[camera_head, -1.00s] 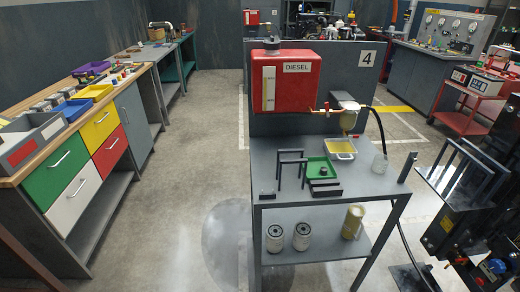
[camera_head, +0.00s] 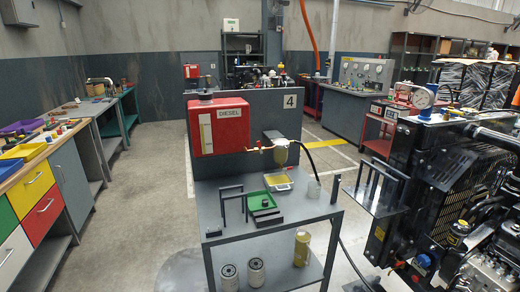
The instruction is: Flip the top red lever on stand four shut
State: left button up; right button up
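Stand four carries a grey back panel (camera_head: 287,125) with a "4" sign (camera_head: 289,102) and a red diesel tank (camera_head: 220,128). A thin copper-coloured pipe (camera_head: 264,149) runs from the tank's lower right to a filter bowl (camera_head: 281,156). A small reddish part (camera_head: 258,145) on this pipe looks like the top lever; it is too small to tell its position. A black hose leaves the filter on the right. Neither of my grippers is in view.
The stand's grey table (camera_head: 306,204) holds a green tray (camera_head: 261,201), a yellow-filled tray (camera_head: 278,182), a clear jar (camera_head: 313,189) and dark brackets. Filters stand on its lower shelf. A large black engine (camera_head: 440,200) is at right, a workbench (camera_head: 45,160) at left. Floor between bench and stand is clear.

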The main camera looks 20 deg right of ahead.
aim_at(258, 144)
jog(key=k, duration=1)
jog(key=z, duration=0.75)
jog(key=i, duration=1.35)
jog(key=u, duration=0.2)
